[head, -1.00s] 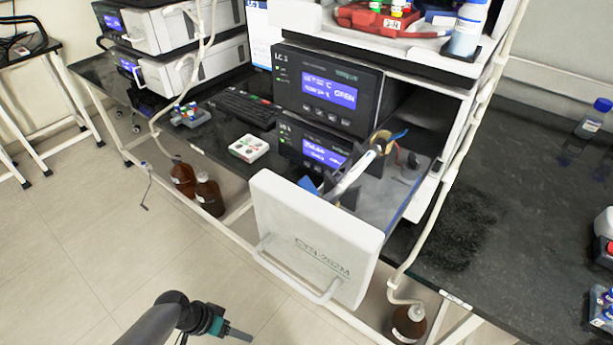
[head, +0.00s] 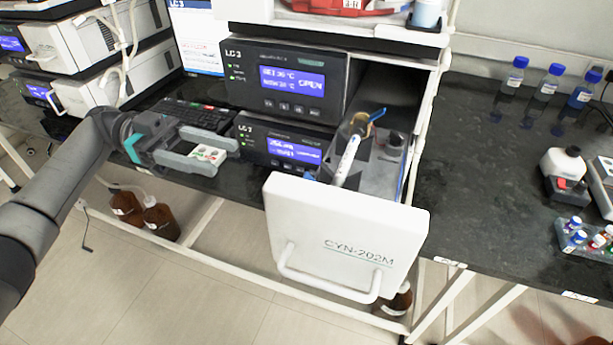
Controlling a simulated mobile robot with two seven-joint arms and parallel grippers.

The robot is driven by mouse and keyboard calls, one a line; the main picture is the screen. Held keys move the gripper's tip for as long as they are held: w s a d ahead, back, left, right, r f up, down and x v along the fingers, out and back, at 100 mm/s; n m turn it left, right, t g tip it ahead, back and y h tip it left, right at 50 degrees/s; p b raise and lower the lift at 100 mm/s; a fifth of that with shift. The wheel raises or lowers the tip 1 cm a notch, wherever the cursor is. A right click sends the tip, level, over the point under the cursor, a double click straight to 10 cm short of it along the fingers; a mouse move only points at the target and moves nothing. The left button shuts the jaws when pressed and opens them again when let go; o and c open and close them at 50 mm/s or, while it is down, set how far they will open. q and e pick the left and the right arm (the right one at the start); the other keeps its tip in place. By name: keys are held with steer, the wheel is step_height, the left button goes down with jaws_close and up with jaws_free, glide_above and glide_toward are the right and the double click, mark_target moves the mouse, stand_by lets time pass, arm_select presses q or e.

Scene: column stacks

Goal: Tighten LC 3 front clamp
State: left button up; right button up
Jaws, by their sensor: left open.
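The LC 3 unit (head: 286,84) has a blue display reading OPEN. Its oven drawer (head: 345,225) is pulled out, with a white front panel marked CYN-202M. Inside lies a white column (head: 347,158), tilted, its far end by an orange and blue fitting (head: 366,120). Dark holders sit around the column; the front clamp is largely hidden behind the panel's top edge, and I cannot tell how tight it is. My left gripper (head: 227,157) is open, left of the drawer and apart from it, in front of the lower unit. My right gripper is not in view.
A small white box (head: 207,154) shows between my left fingers, seemingly on the bench behind. A keyboard (head: 190,113) lies behind. Brown bottles (head: 160,218) stand below left. Blue-capped bottles (head: 548,83) and a vial rack (head: 585,238) stand right. Bench right of the drawer is mostly clear.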

mark_target(305, 176)
arm_select(q)
steer(key=p+x, duration=0.2)
steer(key=x, duration=1.2)
steer(key=shift+s+d+p, duration=0.1)
steer(key=shift+d+p, duration=0.2)
steer(key=shift+s+d, duration=0.1)
steer(key=shift+d, duration=0.15)
steer(key=shift+f, duration=0.1)
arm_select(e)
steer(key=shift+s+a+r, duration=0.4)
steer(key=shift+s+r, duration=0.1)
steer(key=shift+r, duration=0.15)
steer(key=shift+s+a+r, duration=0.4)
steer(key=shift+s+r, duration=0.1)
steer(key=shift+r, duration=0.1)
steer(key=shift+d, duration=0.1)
arm_select(q)
jaws_close()
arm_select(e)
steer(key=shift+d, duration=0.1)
